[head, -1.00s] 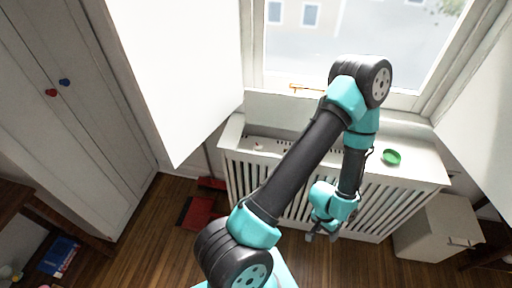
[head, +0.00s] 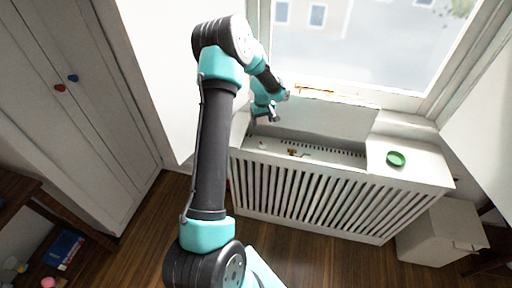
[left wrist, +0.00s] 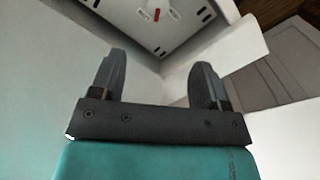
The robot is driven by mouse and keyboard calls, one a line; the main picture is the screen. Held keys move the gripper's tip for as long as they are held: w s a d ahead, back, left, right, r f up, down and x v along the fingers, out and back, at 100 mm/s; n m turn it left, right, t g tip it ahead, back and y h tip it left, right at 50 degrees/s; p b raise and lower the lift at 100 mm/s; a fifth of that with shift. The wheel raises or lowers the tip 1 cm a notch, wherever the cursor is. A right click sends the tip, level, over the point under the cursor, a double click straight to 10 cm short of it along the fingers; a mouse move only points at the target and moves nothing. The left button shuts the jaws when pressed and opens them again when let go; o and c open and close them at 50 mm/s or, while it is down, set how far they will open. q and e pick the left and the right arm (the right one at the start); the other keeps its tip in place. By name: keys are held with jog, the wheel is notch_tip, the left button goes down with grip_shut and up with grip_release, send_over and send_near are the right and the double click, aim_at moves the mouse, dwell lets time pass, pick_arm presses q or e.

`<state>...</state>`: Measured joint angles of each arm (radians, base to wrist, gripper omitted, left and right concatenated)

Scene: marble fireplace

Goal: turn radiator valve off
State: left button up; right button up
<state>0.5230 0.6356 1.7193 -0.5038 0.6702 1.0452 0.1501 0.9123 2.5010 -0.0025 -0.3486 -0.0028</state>
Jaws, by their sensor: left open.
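The white radiator cover (head: 320,190) stands under the window in the head view, with a long recess in its top. A small brass-coloured fitting (head: 293,152) and a small white piece (head: 263,145) sit in the recess; I cannot tell which is the valve. My left gripper (head: 266,116) is above the recess's left end, apart from both. In the left wrist view the gripper (left wrist: 160,68) is open and empty. Beyond its fingers, at the top edge, is a white surface with a red pointer-like mark (left wrist: 157,14), small lettering and dark slots. My right gripper is out of view.
A green dish (head: 396,159) rests on the right part of the cover top. An upright white panel (head: 330,116) stands behind the recess. A white cabinet (head: 440,235) is at right, a tall wardrobe (head: 75,120) at left. Wooden floor (head: 300,250) is clear in front.

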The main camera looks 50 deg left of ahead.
aim_at(262, 146)
pick_arm(q)
jog(key=shift+d+f, duration=0.1)
notch_tip(262, 146, down, 17)
jog(key=shift+f, duration=0.15)
dwell(0.8)
jog(key=c, duration=0.9)
